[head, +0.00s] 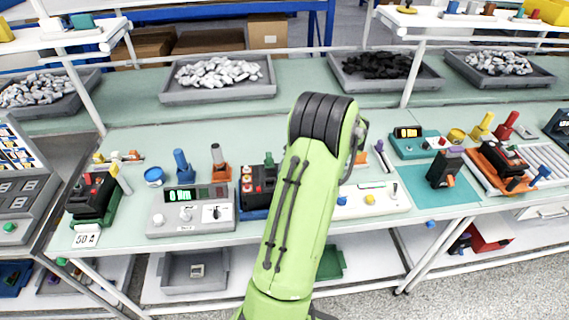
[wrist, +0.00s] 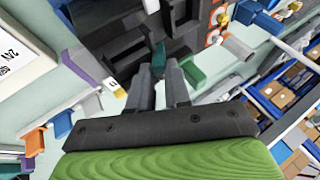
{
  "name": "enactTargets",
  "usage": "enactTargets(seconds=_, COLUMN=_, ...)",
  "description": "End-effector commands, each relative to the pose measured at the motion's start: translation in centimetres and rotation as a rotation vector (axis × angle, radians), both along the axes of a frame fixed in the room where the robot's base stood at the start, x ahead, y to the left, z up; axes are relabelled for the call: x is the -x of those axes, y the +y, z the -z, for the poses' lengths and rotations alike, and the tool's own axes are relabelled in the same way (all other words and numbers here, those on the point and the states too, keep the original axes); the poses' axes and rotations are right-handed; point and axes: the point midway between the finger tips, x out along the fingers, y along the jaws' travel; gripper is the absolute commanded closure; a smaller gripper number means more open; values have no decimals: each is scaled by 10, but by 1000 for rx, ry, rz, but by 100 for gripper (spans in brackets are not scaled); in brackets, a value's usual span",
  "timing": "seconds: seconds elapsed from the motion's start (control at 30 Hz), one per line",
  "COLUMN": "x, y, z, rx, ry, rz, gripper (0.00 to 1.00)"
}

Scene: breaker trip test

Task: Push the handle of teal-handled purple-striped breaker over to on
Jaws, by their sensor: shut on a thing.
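A dark breaker (head: 262,178) with red parts stands in a blue base on the bench, partly behind my green arm. Its teal handle (head: 269,159) shows at its top right. In the wrist view the dark breaker body (wrist: 125,38) fills the upper middle, and the teal handle (wrist: 158,54) stands at the tips of my gripper (wrist: 159,70). The gripper's grey fingers are close together on the handle. In the head view my gripper is hidden behind my arm. I cannot make out a purple stripe on the breaker body.
A grey meter box (head: 190,210) with a green display stands left of the breaker. A white panel (head: 370,200) with knobs is to the right. Another black breaker (head: 93,195) in a green base is at far left. Grey bins (head: 218,90) of parts line the back.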

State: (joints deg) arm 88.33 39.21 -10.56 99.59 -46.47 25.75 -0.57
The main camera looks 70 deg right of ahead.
Motion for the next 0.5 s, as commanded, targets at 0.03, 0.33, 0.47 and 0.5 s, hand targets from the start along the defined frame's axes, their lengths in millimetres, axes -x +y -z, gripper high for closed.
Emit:
enactTargets(seconds=0.03, x=1, y=0, z=0, rx=-10, ry=-15, rz=-1, gripper=100)
enactTargets(seconds=0.33, x=2, y=-1, z=2, rx=-31, ry=-60, rz=-3, gripper=100)
enactTargets(seconds=0.47, x=2, y=-1, z=2, rx=-32, ry=-62, rz=-3, gripper=100)
enactTargets(seconds=0.5, x=2, y=-1, z=3, rx=-32, ry=-62, rz=-3, gripper=100)
